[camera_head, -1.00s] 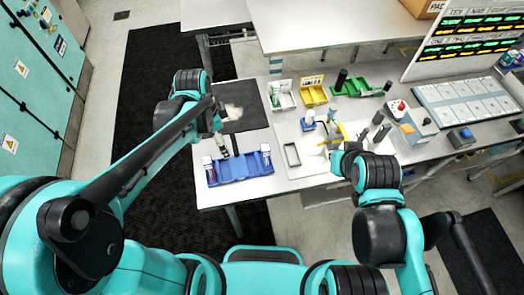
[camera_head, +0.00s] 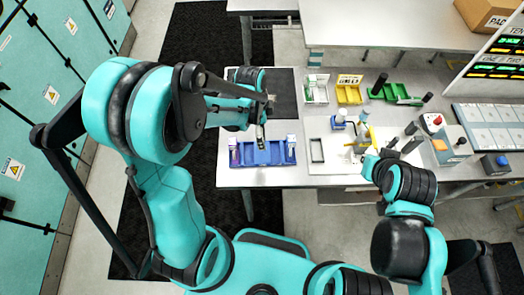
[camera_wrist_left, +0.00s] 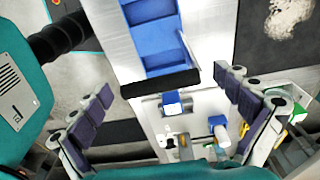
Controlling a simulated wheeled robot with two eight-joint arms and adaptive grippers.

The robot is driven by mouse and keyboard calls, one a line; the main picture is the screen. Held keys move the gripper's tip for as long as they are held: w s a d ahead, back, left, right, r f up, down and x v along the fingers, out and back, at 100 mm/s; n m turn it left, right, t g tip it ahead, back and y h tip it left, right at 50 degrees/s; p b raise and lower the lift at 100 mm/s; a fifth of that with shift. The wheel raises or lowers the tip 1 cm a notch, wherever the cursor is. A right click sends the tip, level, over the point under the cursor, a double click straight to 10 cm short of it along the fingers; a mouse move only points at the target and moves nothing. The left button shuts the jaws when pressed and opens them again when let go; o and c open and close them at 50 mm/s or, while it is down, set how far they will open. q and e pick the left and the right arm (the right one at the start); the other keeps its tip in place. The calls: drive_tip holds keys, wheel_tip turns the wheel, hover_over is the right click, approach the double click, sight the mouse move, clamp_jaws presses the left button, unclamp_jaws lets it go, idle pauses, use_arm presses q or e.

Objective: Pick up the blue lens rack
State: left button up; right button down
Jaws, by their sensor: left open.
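The blue lens rack (camera_head: 275,153) lies on the light table near its front edge, with a small upright white-and-purple bottle at each end. In the left wrist view, a blue compartmented tray (camera_wrist_left: 152,30), apparently the rack, runs out of the top edge. A black bar crosses just below it. My left gripper (camera_wrist_left: 163,84) is open, its purple-padded fingers on either side of the black bar, with nothing clearly held. In the head view my left arm reaches over the rack's back edge and hides much of the gripper. My right gripper (camera_head: 370,163) is at the table's front, its jaws unclear.
A black rectangular frame (camera_head: 317,150) lies right of the rack. White (camera_head: 317,90), yellow (camera_head: 349,92) and green (camera_head: 384,90) bins stand behind. A blue-topped bottle (camera_head: 339,118) and dark cylinders stand nearby. A dark mat (camera_head: 282,92) lies behind the rack.

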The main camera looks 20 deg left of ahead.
use_arm(q)
drive_tip(key=c, duration=1.7)
drive_tip(key=shift+c, duration=0.3)
drive_tip(key=shift+r, duration=0.15)
